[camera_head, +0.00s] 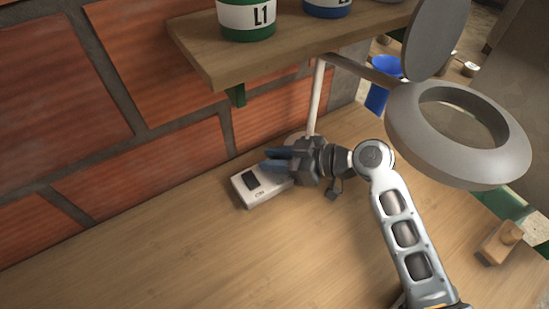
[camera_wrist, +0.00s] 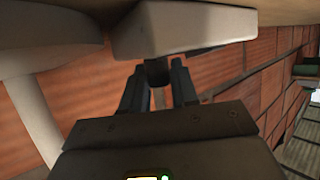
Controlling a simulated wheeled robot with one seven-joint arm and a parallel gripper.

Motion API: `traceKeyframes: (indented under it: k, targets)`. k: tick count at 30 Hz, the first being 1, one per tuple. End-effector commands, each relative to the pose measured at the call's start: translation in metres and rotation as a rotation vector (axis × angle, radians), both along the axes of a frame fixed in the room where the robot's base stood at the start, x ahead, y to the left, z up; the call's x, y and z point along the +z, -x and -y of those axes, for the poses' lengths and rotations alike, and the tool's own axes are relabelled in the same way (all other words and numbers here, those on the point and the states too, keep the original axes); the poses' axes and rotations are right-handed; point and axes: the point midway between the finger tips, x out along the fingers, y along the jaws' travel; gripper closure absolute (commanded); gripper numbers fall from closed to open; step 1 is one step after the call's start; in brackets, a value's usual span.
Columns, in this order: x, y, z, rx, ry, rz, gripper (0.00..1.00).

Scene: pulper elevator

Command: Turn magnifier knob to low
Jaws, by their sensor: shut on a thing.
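The magnifier has a ring-shaped grey head (camera_head: 410,125) with a round lid (camera_head: 433,38) raised above it, on a pale post (camera_head: 316,95). A white control box (camera_head: 262,196) with a dark patch on top sits on the wooden table by the brick wall. It also shows in the wrist view (camera_wrist: 190,32), with a dark round knob (camera_wrist: 157,72) sticking out from its side. My gripper (camera_wrist: 157,84) is shut on the knob, with one finger on each side. In the head view my gripper (camera_head: 276,165) is at the box's right side and hides the knob. The knob's setting cannot be read.
A wooden block (camera_head: 498,243) lies at right. The table's front left is clear.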

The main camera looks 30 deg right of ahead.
Motion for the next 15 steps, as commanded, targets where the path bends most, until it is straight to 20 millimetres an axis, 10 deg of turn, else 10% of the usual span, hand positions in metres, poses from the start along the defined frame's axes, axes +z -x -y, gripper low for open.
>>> traceKeyframes:
  k: [15]
  targets:
    - [0.0045,0.0009,0.0000,-0.448,0.001,-0.003,1.00]
